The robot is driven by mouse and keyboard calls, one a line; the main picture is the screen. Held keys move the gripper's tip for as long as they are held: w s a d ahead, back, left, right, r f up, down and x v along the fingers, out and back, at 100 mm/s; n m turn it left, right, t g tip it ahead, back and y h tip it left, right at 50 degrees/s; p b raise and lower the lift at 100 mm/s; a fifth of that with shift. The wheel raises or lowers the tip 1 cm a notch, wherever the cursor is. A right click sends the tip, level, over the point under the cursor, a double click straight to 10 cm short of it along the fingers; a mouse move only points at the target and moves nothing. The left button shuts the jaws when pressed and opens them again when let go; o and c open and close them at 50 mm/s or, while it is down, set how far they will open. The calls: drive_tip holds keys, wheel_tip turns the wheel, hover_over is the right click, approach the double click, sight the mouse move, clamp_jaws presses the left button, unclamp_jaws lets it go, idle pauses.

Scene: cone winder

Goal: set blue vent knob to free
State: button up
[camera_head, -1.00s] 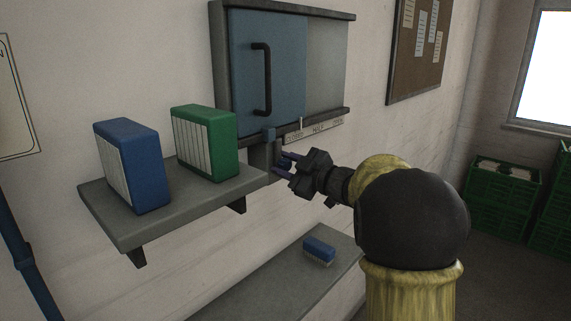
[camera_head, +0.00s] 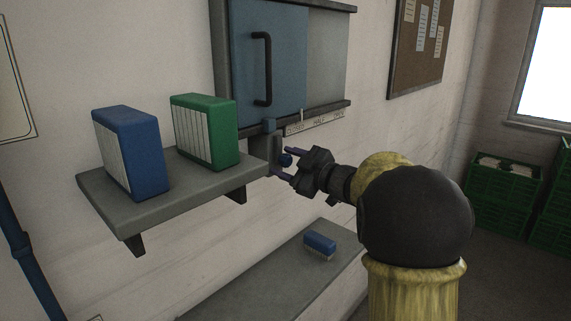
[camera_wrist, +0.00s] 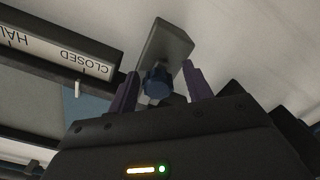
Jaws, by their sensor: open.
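The blue knob (camera_head: 286,160) sits on a grey mounting block below the blue sliding panel; it also shows in the wrist view (camera_wrist: 157,84). My gripper (camera_head: 279,161) is open at the knob, with a dark purple finger on each side. In the wrist view my gripper (camera_wrist: 160,69) has the knob between its fingers, with a gap on both sides. The grey block (camera_wrist: 166,42) is behind the knob. No marking on the knob is legible, so its setting cannot be told.
The blue panel (camera_head: 270,60) has a black handle and a scale strip (camera_head: 315,122) reading CLOSED and HALF. A grey shelf (camera_head: 150,209) left of my gripper holds a blue binder (camera_head: 133,150) and a green binder (camera_head: 207,132).

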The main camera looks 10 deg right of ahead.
drive_tip(key=b+v, duration=0.5)
drive_tip(key=v, duration=1.2)
drive_tip(key=shift+b, duration=0.35)
drive_tip(key=shift+w, duration=0.1)
wheel_tip(320, 180, down, 17)
drive_tip(key=w+m+g+h, duration=0.1)
drive_tip(key=w+m+h, duration=0.2)
drive_tip(key=m+h, duration=0.85)
drive_tip(key=s+a+f+m+g, duration=0.1)
drive_tip(key=s+a+f+g, duration=0.4)
drive_tip(key=s+f, duration=0.3)
drive_tip(key=s+a+f+m+g, duration=0.2)
drive_tip(key=s+a+f+g, duration=0.3)
drive_tip(key=s+f, duration=0.4)
drive_tip(key=shift+s+g+y, duration=0.45)
drive_tip(key=shift+s+g, duration=0.05)
drive_tip(key=shift+s, duration=0.6)
